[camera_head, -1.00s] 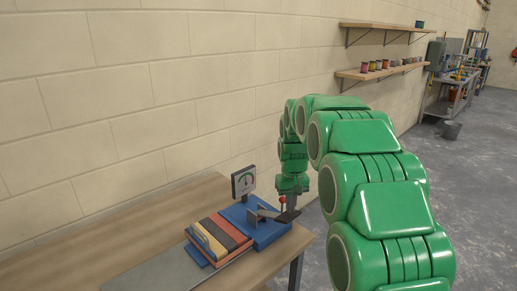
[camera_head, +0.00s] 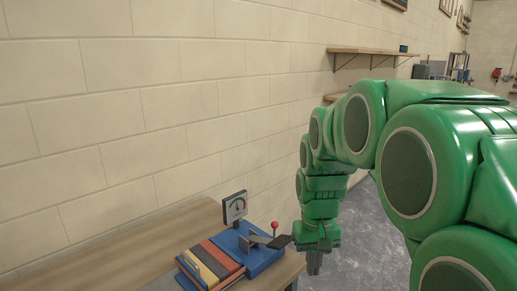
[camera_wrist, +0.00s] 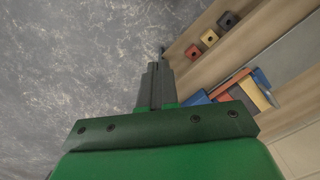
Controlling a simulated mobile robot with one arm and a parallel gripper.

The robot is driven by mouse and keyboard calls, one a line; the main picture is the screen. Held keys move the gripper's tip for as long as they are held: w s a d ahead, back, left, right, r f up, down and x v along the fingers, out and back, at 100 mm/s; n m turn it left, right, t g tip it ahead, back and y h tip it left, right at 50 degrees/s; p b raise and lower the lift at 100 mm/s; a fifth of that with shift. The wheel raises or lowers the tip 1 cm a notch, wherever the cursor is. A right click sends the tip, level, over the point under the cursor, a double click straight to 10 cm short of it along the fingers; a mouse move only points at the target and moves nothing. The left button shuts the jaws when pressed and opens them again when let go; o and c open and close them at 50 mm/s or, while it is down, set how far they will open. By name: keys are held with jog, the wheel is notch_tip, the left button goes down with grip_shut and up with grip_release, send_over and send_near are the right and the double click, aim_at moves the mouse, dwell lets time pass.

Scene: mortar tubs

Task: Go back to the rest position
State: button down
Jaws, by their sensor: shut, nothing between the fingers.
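My green arm reaches in from the right in the head view. My gripper (camera_head: 314,266) points down beside the right end of the workbench, to the right of the blue device. In the wrist view its dark fingers (camera_wrist: 155,72) are together with nothing between them. They show against the grey floor, beside the bench edge.
The workbench (camera_head: 110,245) carries the blue device (camera_head: 262,262) with a gauge (camera_head: 235,206), a red knob (camera_head: 274,225) and coloured strips (camera_head: 212,262). Small holed blocks (camera_wrist: 209,38) stand on the bench in the wrist view. A wall shelf (camera_head: 370,51) is behind.

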jog(key=s+d, duration=0.1)
jog(key=s, duration=1.2)
jog(key=s+d+f+m, duration=0.1)
jog(key=s, duration=1.1)
jog(key=shift+s+d+f+m+g, duration=0.3)
jog(key=shift+s+g, duration=0.05)
jog(key=shift+g, duration=0.05)
jog(key=c, duration=1.8)
grip_release()
